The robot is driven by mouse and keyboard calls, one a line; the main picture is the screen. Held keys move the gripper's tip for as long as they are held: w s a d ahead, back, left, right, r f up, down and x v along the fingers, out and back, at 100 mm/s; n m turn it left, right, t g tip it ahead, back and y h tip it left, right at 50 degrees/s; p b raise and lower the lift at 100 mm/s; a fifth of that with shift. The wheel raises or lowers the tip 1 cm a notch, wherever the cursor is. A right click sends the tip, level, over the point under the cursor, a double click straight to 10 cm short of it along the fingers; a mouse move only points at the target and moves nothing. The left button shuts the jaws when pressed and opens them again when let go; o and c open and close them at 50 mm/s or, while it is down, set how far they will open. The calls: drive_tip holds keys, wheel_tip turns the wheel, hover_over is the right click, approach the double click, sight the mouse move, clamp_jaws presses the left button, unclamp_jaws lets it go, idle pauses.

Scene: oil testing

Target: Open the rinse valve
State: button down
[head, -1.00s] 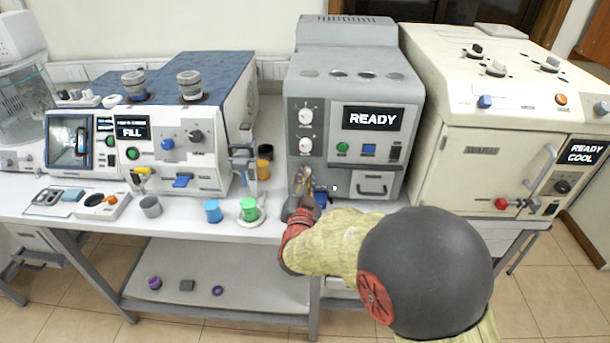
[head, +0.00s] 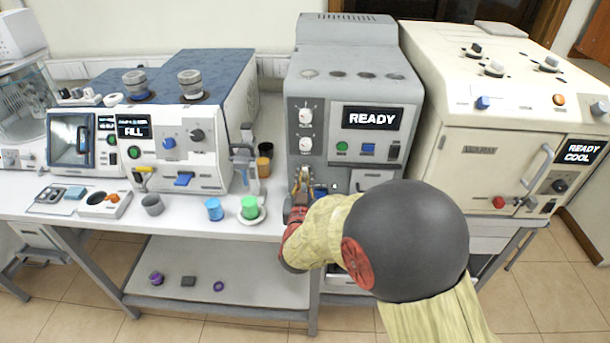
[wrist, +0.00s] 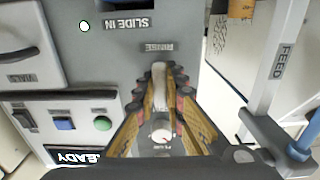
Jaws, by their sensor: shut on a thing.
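The rinse valve is at the lower left of the grey machine front, under the RINSE label (wrist: 158,47) in the wrist view. Its grey handle (wrist: 158,78) shows between my fingertips. My gripper (wrist: 160,88) is shut on this handle, and its fingers hide much of it. In the head view my gripper (head: 302,182) is at the front of the grey machine (head: 350,95), below two white knobs. The valve itself is hidden there by the gripper.
The READY screen (head: 372,118) and a green button (head: 342,147) are right of the knobs. A green cup (head: 249,207) and a blue cup (head: 214,209) stand to the left on the bench. A FEED post (wrist: 275,65) is close beside the gripper.

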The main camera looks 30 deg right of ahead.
drive_tip(key=shift+f, duration=0.15)
drive_tip(key=c, duration=1.8)
unclamp_jaws()
drive_tip(key=shift+c, duration=0.2)
drive_tip(key=shift+s, duration=0.1)
drive_tip(key=v, duration=1.2)
